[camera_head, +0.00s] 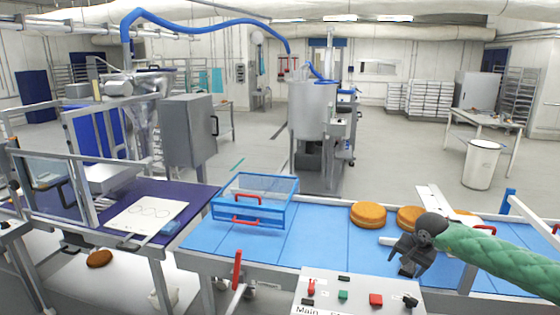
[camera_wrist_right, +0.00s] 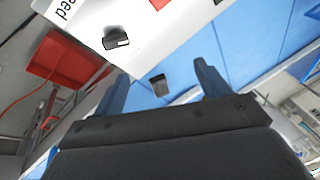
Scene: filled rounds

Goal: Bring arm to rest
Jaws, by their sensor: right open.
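My right gripper (camera_head: 409,264) hangs over the front edge of the blue conveyor, just right of the control panel, with its arm in a green sleeve coming in from the right. In the right wrist view its two fingers (camera_wrist_right: 160,88) stand apart with nothing held between them. That view looks down on the white panel and the blue belt. My left gripper does not show in either view.
Orange-brown rounds (camera_head: 368,214) lie on the blue belt (camera_head: 320,240) behind my right gripper. A blue clear-sided guard (camera_head: 254,203) stands over the belt. The control panel (camera_head: 358,299) has coloured buttons. Another round (camera_head: 99,259) lies low at left.

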